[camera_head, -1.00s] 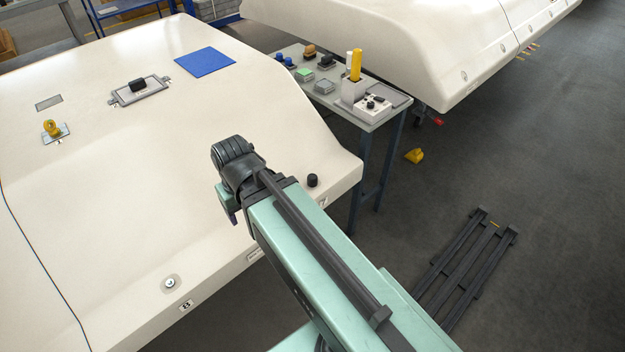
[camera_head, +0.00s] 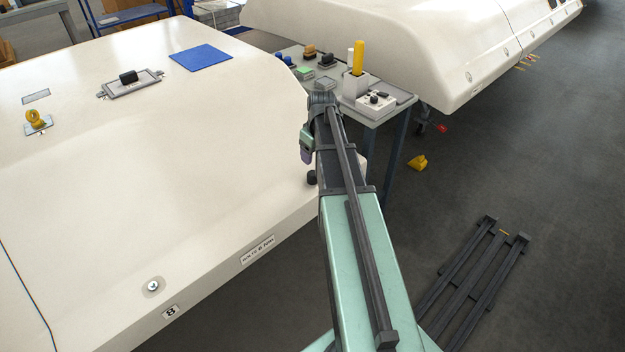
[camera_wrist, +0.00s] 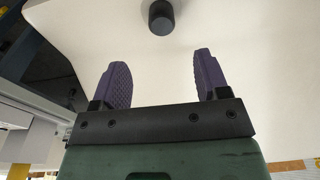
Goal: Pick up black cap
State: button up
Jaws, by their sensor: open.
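The black cap (camera_head: 311,178) is a small dark cylinder on the cream panel (camera_head: 200,160), near its right-hand corner. In the head view it shows just left of my arm. In the wrist view the cap (camera_wrist: 161,17) is at the top middle, beyond the fingertips and between their lines, apart from both. My gripper (camera_wrist: 158,75) is open and empty, with two purple ridged fingers spread wide. In the head view my gripper (camera_head: 307,155) is partly hidden by the arm, close above the cap.
A grey side table (camera_head: 400,98) behind the arm carries several small parts, a white box (camera_head: 375,103) and a yellow cylinder (camera_head: 358,58). A blue mat (camera_head: 201,57), a framed black handle (camera_head: 129,77) and a yellow knob (camera_head: 35,118) are on the panel. Its middle is clear.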

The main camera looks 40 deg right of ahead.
aim_at(313, 173)
jog(key=f+b, duration=0.6)
jog(key=w+f+b, duration=0.1)
jog(key=f+b, duration=0.2)
jog(key=f, duration=0.1)
jog(key=shift+w+a+f, duration=0.1)
jog(key=shift+a, duration=0.1)
jog(key=shift+r, duration=0.2)
jog(key=c, duration=0.9)
